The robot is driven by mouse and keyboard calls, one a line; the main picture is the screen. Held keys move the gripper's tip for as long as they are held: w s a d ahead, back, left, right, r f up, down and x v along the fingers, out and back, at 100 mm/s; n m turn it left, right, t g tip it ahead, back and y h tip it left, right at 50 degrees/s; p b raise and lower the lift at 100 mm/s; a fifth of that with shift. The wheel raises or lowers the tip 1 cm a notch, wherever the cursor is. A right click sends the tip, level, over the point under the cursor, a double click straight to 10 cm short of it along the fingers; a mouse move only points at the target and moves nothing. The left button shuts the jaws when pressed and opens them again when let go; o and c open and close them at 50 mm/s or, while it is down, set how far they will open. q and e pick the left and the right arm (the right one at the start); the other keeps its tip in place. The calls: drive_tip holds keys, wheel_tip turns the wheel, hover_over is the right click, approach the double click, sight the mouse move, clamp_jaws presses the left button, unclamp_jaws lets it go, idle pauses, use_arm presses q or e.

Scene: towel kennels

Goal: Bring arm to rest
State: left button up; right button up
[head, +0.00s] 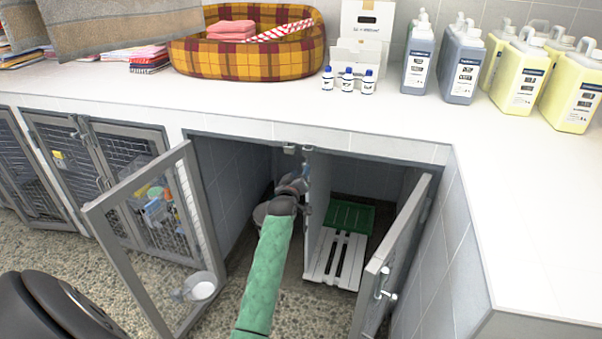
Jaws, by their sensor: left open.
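My left arm, in a green cover, reaches from the bottom edge of the head view into the open middle kennel. My left gripper (301,181) is at its far end, beside the grey divider post between the two open kennels. It is small and partly hidden against the dark interior; it is open, and I see nothing held in it. I cannot tell whether it touches the divider. My right gripper is out of view.
The left mesh door (150,240), with a metal bowl (201,287), and the right door (390,255) stand open around the arm. A slatted white platform (324,262) lies in the right kennel. The white counter (250,112) overhangs; it bears a plaid pet bed (245,62) and bottles (522,75).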

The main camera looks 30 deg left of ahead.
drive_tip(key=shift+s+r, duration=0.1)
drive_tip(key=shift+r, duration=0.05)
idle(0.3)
use_arm(q)
drive_tip(key=s+d+f+m+g+h+p, duration=0.1)
drive_tip(key=s+d+m+g+h, duration=0.1)
drive_tip(key=s+d+m+g, duration=0.5)
drive_tip(key=s+d+f+m+g+h, duration=0.2)
drive_tip(key=s+d+h, duration=0.1)
drive_tip(key=s+d, duration=0.85)
drive_tip(key=s+d+f+m+g+p, duration=0.1)
drive_tip(key=s+d, duration=0.4)
drive_tip(key=s, duration=0.6)
drive_tip(key=s+d+f+m+g+h+p, duration=0.1)
drive_tip(key=s+d+f+g, duration=0.2)
drive_tip(key=s+d+f, duration=0.3)
drive_tip(key=s+d+f+m+g+p, duration=0.1)
drive_tip(key=s+d, duration=0.4)
drive_tip(key=s, duration=1.1)
wheel_tip(320, 180, down, 3)
drive_tip(key=shift+s+d+r+g+h, duration=0.2)
drive_tip(key=shift+g+h, duration=0.2)
drive_tip(key=shift+g, duration=0.2)
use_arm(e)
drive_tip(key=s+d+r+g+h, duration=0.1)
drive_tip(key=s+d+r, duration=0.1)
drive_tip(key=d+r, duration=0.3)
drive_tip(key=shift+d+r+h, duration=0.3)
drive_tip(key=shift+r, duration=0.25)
